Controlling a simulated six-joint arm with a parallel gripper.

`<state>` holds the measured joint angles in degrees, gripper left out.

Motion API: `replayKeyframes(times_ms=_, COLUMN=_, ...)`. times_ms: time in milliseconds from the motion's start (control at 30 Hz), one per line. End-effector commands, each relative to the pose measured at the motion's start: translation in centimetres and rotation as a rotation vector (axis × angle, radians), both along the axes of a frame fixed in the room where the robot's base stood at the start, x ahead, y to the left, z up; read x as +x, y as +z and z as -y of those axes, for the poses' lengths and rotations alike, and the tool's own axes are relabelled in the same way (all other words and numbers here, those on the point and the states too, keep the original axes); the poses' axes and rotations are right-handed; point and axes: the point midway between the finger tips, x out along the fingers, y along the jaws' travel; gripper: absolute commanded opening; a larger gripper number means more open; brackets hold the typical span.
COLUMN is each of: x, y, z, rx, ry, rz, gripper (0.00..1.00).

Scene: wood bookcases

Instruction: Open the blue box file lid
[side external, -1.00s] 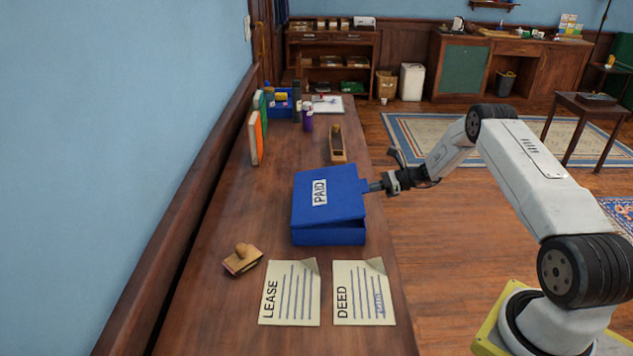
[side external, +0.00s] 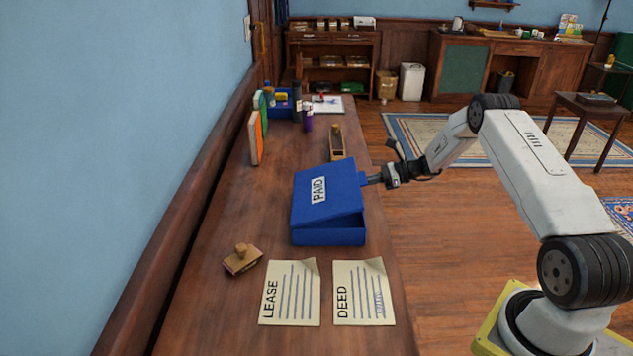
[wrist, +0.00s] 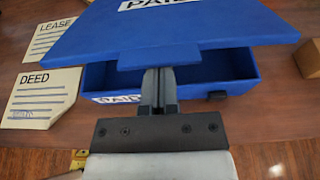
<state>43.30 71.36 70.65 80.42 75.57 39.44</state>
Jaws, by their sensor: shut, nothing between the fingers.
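The blue box file (side external: 328,236) sits on the long wooden desk. Its lid (side external: 328,193), with a PAID label, is partly raised and tilted. The lid's edge toward my arm is lifted, leaving a gap above the box wall. In the wrist view the lid (wrist: 170,38) overhangs the open box (wrist: 215,75), and the inside shows as dark. My gripper (side external: 371,180) is shut with nothing between its fingers. Its tips are at the lid's front tab; in the wrist view the fingers (wrist: 158,85) reach under this tab and seem to touch it.
LEASE (side external: 291,293) and DEED (side external: 363,292) sheets lie in front of the box, with a wooden stamp (side external: 242,259) to the left. A wood plane (side external: 337,143), a purple bottle (side external: 308,118) and upright books (side external: 256,135) stand behind. The desk left of the box is clear.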

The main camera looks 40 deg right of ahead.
Motion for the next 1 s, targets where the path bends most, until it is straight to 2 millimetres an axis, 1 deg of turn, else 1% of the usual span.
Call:
replayKeyframes(times_ms=267, x=0.2, y=0.6, z=-0.2, rx=0.000, ry=0.001, rz=0.000, gripper=0.00)
replayKeyframes(times_ms=1000, x=0.9, y=3.3, z=-1.0, rx=0.000, ry=0.000, rz=0.000, gripper=0.00)
